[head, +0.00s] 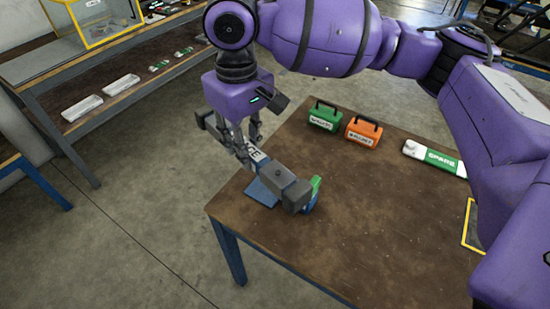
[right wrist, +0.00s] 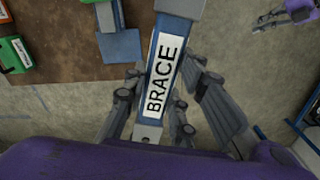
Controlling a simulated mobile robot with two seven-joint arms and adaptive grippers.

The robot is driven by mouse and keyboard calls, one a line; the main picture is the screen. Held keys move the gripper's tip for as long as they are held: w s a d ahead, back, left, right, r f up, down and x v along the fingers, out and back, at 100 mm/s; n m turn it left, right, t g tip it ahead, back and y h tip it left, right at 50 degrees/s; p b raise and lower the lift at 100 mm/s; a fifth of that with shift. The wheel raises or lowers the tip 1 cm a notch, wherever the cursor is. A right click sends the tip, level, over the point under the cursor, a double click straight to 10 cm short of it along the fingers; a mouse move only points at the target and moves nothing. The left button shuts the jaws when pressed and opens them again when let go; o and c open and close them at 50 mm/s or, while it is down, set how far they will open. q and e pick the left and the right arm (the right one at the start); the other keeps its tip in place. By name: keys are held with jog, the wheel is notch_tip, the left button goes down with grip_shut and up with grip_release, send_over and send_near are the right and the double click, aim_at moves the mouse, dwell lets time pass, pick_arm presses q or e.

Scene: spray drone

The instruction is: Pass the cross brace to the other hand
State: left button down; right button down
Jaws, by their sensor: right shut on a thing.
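The cross brace (head: 258,155) is a bar with a white label; in the right wrist view the brace (right wrist: 165,65) is blue-edged with a grey end and reads BRACE. My right gripper (head: 245,140) points down and is shut on the brace, near its lettered part. In the right wrist view my right gripper's fingers (right wrist: 155,95) lie on both sides of the bar. A purple and grey part at the upper right corner of that view looks like my left gripper (right wrist: 272,16), apart from the brace; its jaws are too small to judge. My left gripper is outside the head view.
The brown table (head: 380,215) stands below. A blue plate (head: 262,191) lies near its left edge, and a green and blue thing (head: 315,190) shows by the grey bar. Green (head: 324,117) and orange (head: 363,131) cases and a SPARE pack (head: 437,158) stand behind. Floor is clear left.

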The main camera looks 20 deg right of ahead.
jog(key=w+a+r+n, duration=0.3)
jog(key=w+a+r, duration=0.1)
jog(key=a+r, duration=0.15)
jog(key=a+f, duration=0.6)
jog(key=a, duration=0.2)
jog(key=s+d+r, duration=0.4)
jog(key=d+r, duration=0.1)
jog(key=d, duration=0.5)
jog(key=w+a+f+n, duration=0.4)
jog(key=f+n, duration=0.1)
jog(key=s+d+r+m, duration=0.7)
jog(key=r+m, duration=0.1)
jog(key=r, duration=0.3)
jog(key=w+a+m, duration=0.4)
jog(key=w+a, duration=0.4)
jog(key=w, duration=0.1)
jog(key=s+d+f+n, duration=0.1)
jog(key=d+f+n, duration=0.1)
jog(key=f+n, duration=0.3)
jog(key=s+d+f+n, duration=0.2)
jog(key=f+n, duration=0.4)
jog(key=n, duration=0.5)
jog(key=shift+s+n, duration=0.15)
jog(key=shift+n, duration=0.25)
